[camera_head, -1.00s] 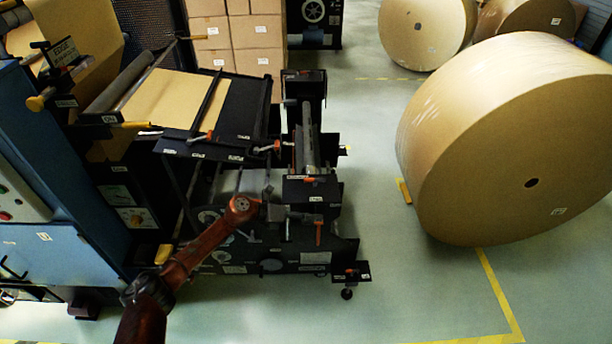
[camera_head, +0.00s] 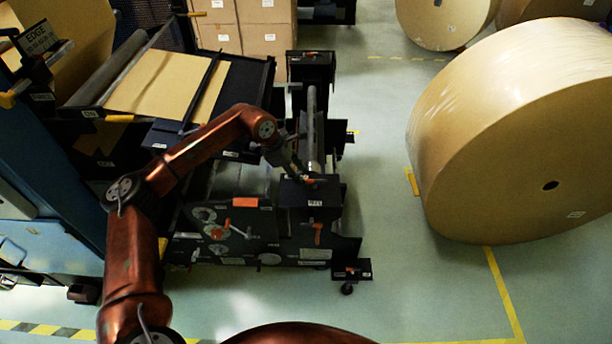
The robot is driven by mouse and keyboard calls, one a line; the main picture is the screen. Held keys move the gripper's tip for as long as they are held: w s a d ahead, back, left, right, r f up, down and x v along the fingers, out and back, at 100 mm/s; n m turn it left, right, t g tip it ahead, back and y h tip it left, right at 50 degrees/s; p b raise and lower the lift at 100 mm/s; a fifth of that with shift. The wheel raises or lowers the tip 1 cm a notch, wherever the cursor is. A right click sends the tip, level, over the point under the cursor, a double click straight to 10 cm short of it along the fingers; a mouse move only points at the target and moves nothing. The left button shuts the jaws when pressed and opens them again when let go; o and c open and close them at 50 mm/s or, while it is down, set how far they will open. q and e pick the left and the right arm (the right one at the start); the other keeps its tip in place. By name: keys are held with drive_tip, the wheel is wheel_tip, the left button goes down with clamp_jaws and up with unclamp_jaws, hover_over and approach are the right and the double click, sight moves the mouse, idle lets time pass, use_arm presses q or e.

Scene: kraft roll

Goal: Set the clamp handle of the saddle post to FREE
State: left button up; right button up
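The saddle post (camera_head: 310,194) is a black block at the near end of a grey roller shaft (camera_head: 311,130) on the dark stand. An orange handle (camera_head: 318,231) hangs down the post's front face. A smaller orange piece (camera_head: 307,181) lies on the post's top; I cannot tell which one is the clamp handle, and no FREE mark is readable. My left gripper (camera_head: 299,172) points down at the post's top, right beside the orange piece. Its fingers are dark and small, so whether they touch or grip it is unclear. My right gripper is out of view.
A large kraft roll (camera_head: 500,150) stands on the floor to the right. A black table (camera_head: 262,85) with kraft sheet lies left of the shaft. A small black foot pedal (camera_head: 351,270) sits in front right. Floor between stand and roll is clear.

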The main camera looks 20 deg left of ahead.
sight(315, 184)
use_arm(q)
drive_tip(key=x, duration=0.4)
drive_tip(key=shift+w, duration=0.1)
drive_tip(key=shift+w+d+f, duration=0.1)
drive_tip(key=shift+w+f, duration=0.05)
drive_tip(key=shift+f, duration=0.3)
drive_tip(key=c, duration=0.6)
clamp_jaws()
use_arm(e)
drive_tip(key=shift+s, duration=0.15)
